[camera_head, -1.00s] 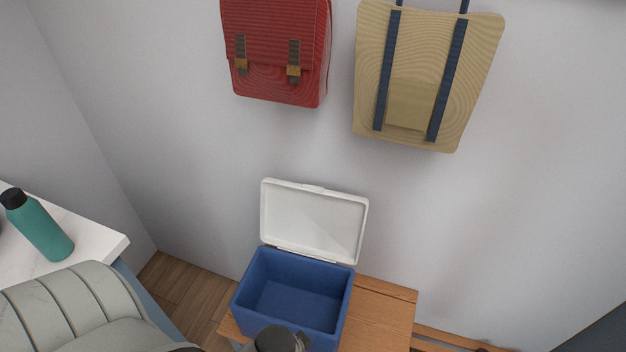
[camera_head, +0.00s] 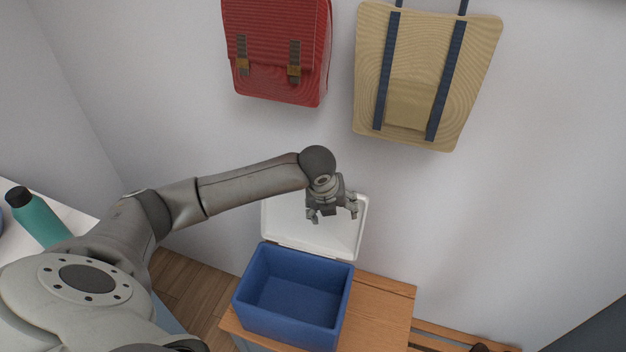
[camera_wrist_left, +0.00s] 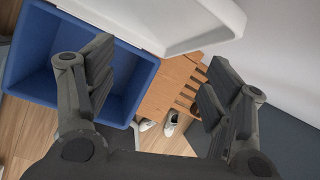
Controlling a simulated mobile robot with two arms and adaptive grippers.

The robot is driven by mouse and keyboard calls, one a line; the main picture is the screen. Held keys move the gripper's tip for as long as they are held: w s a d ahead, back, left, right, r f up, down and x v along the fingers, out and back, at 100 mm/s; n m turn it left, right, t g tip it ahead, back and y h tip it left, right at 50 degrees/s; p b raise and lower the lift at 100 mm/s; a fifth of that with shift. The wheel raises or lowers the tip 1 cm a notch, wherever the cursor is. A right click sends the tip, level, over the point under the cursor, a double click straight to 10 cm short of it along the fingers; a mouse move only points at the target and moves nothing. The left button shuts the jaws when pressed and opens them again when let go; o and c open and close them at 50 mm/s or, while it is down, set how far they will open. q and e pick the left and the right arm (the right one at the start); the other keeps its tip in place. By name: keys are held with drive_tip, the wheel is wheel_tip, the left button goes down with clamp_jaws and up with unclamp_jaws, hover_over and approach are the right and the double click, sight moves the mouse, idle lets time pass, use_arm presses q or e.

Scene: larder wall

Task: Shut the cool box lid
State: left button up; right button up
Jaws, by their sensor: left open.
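The blue cool box (camera_head: 293,298) stands on a wooden bench, open and empty inside. Its white lid (camera_head: 349,222) is raised at the back, leaning up toward the wall. My left gripper (camera_head: 332,216) is open, in front of the upper part of the lid and hiding part of it. In the left wrist view my left gripper's fingers (camera_wrist_left: 155,90) are spread apart with nothing between them. The box (camera_wrist_left: 124,75) is at the left there, and the lid (camera_wrist_left: 180,27) crosses the top. My right gripper is not in view.
The wooden bench (camera_head: 381,307) extends right of the box. A red bag (camera_head: 278,55) and a beige bag (camera_head: 410,100) hang on the wall above. A green bottle (camera_head: 38,218) stands on a white counter at left. Shoes (camera_wrist_left: 171,124) lie below the bench.

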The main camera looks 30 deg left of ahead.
use_arm(q)
drive_tip(key=w+a+r+m+y, duration=0.1)
drive_tip(key=w+a+r+m, duration=0.25)
drive_tip(key=a+r, duration=0.45)
drive_tip(key=shift+s+a+p+x, duration=0.15)
drive_tip(key=shift+s+x, duration=0.05)
drive_tip(key=shift+x, duration=1.15)
drive_tip(key=shift+s+a+p+x, duration=0.15)
drive_tip(key=shift+x, duration=1.15)
drive_tip(key=shift+s+a+p+x, duration=0.15)
drive_tip(key=shift+s+x, duration=0.05)
drive_tip(key=shift+x, duration=1.15)
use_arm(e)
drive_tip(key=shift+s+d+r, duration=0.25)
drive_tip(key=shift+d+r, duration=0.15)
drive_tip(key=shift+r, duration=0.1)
use_arm(q)
drive_tip(key=shift+f, duration=0.15)
drive_tip(key=c, duration=1.5)
drive_tip(key=shift+o, duration=0.2)
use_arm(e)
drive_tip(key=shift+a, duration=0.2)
use_arm(q)
drive_tip(key=shift+s, duration=0.1)
